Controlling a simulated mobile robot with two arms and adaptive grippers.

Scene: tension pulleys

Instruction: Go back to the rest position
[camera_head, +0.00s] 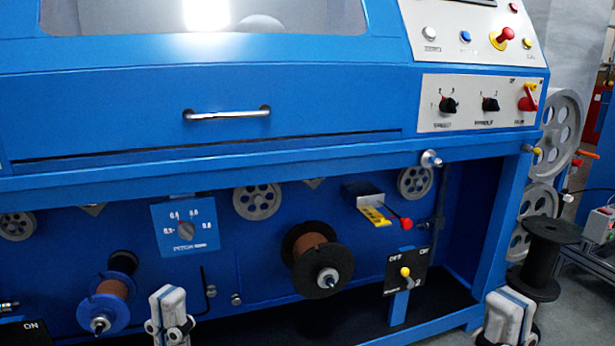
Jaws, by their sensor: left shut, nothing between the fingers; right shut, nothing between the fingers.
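My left gripper (170,312) shows at the bottom of the head view, left of centre. It is shut and empty, pointing up in front of the blue machine (330,110). My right gripper (508,310) shows at the bottom right, in front of the machine's right corner post. It is also shut and empty. The lower parts of both are cut off by the bottom edge. Neither appears to hold or touch anything.
A black spool with brown wire (317,260) and a blue spool (107,300) sit in the lower bay. An empty black spool (545,258) stands beside my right gripper. An OFF/ON switch (405,272) and red-knobbed lever (406,223) stick out between the grippers.

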